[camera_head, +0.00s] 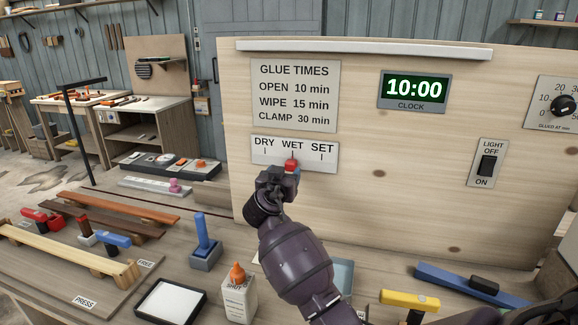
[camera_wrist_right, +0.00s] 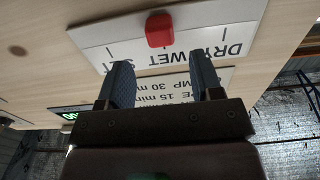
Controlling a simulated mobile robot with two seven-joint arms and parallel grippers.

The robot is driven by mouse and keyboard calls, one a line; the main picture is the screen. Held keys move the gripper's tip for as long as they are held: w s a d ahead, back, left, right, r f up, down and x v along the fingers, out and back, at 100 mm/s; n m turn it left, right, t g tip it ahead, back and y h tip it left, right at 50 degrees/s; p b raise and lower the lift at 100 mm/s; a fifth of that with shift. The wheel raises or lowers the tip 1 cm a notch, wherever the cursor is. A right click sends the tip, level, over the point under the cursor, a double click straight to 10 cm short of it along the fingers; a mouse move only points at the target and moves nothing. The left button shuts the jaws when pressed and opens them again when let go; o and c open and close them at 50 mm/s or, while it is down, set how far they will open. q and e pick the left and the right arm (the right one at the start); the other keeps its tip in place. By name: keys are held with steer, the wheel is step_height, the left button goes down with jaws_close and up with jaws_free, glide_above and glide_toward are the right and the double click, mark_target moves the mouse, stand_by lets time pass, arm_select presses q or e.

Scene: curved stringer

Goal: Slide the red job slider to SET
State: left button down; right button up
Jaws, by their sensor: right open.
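The red job slider (camera_head: 291,164) sits on a white plate (camera_head: 263,155) marked DRY, WET and SET, on the upright wooden panel. It stands under the WET mark, in the middle. SET is to its right in the head view. My right gripper (camera_head: 280,174) is just in front of the slider and partly covers it and the plate's lower edge. In the right wrist view the picture is upside down; the red slider (camera_wrist_right: 159,30) shows beyond the two open fingertips (camera_wrist_right: 163,76), with nothing between them. My left gripper is not in view.
A GLUE TIMES sign (camera_head: 295,95) is above the plate, a clock (camera_head: 414,91) reading 10:00 to its right, and a light switch (camera_head: 487,165) further right. The bench below holds a glue bottle (camera_head: 238,298), a blue-handled tool (camera_head: 203,235) and a yellow-handled tool (camera_head: 409,300).

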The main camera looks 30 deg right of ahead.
mark_target(289, 166)
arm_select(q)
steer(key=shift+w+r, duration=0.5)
arm_select(e)
steer(key=shift+x, duration=2.5)
steer(key=shift+w, duration=0.1)
